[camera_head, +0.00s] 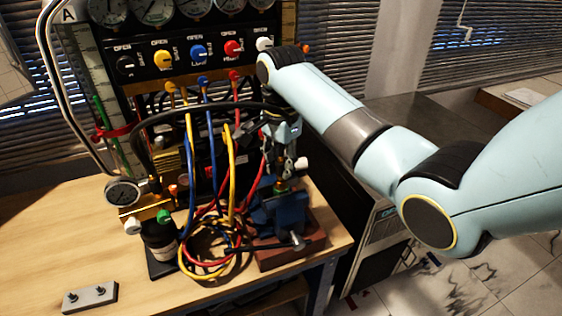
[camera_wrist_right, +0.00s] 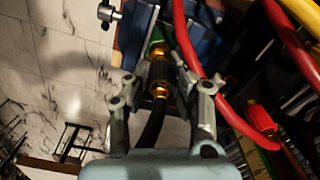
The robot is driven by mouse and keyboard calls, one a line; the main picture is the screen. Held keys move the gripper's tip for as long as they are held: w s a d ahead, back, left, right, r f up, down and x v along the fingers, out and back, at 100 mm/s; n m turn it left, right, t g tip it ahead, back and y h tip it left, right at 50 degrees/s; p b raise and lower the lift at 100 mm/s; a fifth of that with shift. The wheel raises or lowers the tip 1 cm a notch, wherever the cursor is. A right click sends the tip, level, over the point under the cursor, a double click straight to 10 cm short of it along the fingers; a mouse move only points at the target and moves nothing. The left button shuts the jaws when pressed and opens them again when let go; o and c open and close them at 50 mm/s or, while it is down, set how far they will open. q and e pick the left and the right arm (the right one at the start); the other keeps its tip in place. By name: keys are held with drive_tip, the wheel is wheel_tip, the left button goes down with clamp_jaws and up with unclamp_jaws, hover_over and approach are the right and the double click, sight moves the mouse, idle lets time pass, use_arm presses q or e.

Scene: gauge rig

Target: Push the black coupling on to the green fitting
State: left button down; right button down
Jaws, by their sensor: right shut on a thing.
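My right gripper (camera_wrist_right: 160,78) is shut on the black coupling (camera_wrist_right: 160,72), a dark sleeve with brass at both ends, with a black hose (camera_wrist_right: 154,128) running back from it. The green fitting (camera_wrist_right: 155,40) lies straight beyond the coupling, partly covered by it. Whether they are joined or only touching, I cannot tell. In the head view, my right gripper (camera_head: 287,150) points down above the blue vise (camera_head: 283,212). The green fitting (camera_head: 281,186) stands upright at the vise, just below the gripper. My left gripper is out of view.
A red hose (camera_wrist_right: 194,48) passes close beside the gripper in the wrist view. Coiled yellow, red and blue hoses (camera_head: 212,268) hang left of the vise. A pressure gauge (camera_head: 122,192) stands further left. The table's front left is clear around a grey plate (camera_head: 90,298).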

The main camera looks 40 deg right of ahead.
drive_tip(key=shift+f, duration=0.5)
idle(0.6)
drive_tip(key=c, duration=0.7)
unclamp_jaws()
drive_tip(key=shift+c, duration=0.2)
wheel_tip(320, 180, up, 8)
drive_tip(key=shift+f, duration=0.25)
